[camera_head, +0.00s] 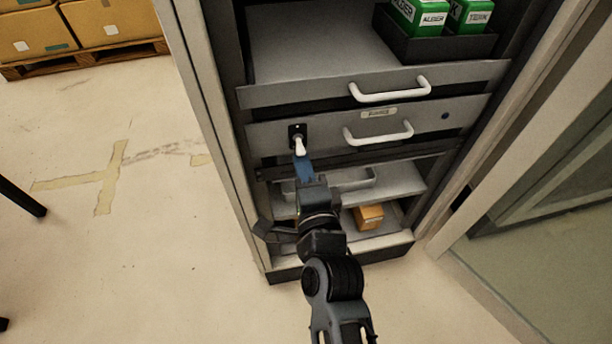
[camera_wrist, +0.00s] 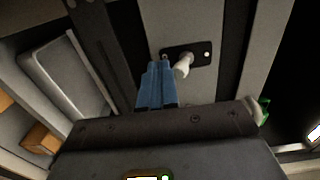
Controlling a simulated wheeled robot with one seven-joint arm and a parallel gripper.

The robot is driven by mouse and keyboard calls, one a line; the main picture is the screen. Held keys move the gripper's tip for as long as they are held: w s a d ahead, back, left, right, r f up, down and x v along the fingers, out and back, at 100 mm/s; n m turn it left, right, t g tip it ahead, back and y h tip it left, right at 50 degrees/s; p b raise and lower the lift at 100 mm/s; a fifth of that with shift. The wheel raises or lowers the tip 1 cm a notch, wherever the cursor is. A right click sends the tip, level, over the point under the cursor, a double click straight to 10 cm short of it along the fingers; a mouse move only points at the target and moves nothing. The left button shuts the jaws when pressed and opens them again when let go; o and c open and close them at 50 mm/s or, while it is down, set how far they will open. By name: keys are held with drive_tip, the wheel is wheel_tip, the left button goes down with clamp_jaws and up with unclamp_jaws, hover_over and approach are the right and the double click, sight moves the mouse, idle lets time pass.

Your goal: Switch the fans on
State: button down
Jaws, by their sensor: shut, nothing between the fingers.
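A toggle switch with a white lever (camera_head: 299,146) on a small black plate (camera_head: 297,129) sits at the left of a grey panel (camera_head: 345,130) in the cabinet. In the head view the lever points downward. The lever (camera_wrist: 182,67) and its plate (camera_wrist: 200,52) also show in the wrist view, with a small pale dot on the plate. My gripper (camera_head: 302,158) is shut and empty, its blue fingers just below the lever. In the wrist view the fingertips (camera_wrist: 158,66) are close beside the lever; I cannot tell if they touch. No fans are visible.
The panel has a white handle (camera_head: 379,134) and a small label (camera_head: 379,113). A drawer above has another handle (camera_head: 390,91). Green boxes (camera_head: 420,15) stand in a black tray on top. A small orange box (camera_head: 368,216) lies low in the cabinet.

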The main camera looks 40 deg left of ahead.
drive_tip(key=shift+w+a, duration=0.25)
drive_tip(key=shift+r+p, duration=0.8)
drive_tip(key=shift+f, duration=0.2)
drive_tip(key=shift+f+b, duration=0.5)
drive_tip(key=shift+b, duration=0.1)
drive_tip(key=v, duration=0.8)
idle(0.6)
